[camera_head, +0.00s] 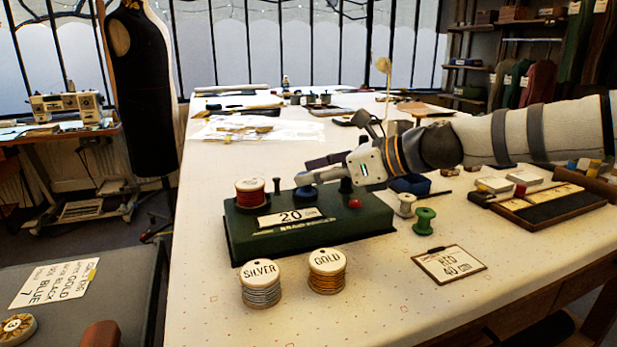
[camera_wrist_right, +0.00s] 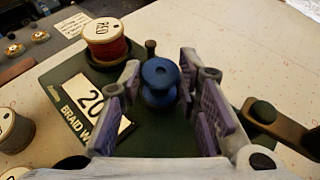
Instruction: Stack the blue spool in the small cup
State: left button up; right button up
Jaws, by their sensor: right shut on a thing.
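The blue spool (camera_wrist_right: 160,82) stands upright between the two finger pads of my right gripper (camera_wrist_right: 158,90) in the wrist view. In the head view the spool (camera_head: 305,194) is small and partly covered by my right gripper (camera_head: 308,183), which reaches in from the right, low over the green stand (camera_head: 350,223). The right gripper is shut on the spool, which is at the stand's top; I cannot tell whether it still touches it. I cannot pick out the small cup for certain. My left gripper is not in view.
A red spool (camera_head: 251,191) sits on the stand's left end. Silver (camera_head: 260,284) and gold (camera_head: 327,271) spools stand in front. A green spool (camera_head: 424,221), a white spool (camera_head: 405,204), a card (camera_head: 449,264) and a tray (camera_head: 545,205) lie to the right.

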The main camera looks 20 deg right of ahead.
jog(key=shift+w+r, duration=0.15)
jog(key=shift+w, duration=0.1)
jog(key=o, duration=0.7)
jog(key=shift+a, duration=0.1)
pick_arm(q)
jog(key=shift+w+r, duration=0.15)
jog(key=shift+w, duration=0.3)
pick_arm(e)
jog(key=shift+s+r, duration=0.1)
jog(key=shift+r, duration=0.2)
jog(key=p+v, duration=0.1)
jog(key=v, duration=0.2)
jog(key=p+v, duration=0.1)
jog(key=v, duration=0.5)
jog(key=shift+s+r+p, duration=0.15)
jog(key=shift+r+p, duration=0.25)
jog(key=shift+r, duration=0.1)
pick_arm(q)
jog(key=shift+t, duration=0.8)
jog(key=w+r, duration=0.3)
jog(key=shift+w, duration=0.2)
pick_arm(e)
jog(key=shift+s+d+f, duration=0.15)
jog(key=shift+s+d, duration=0.6)
jog(key=shift+d, duration=0.25)
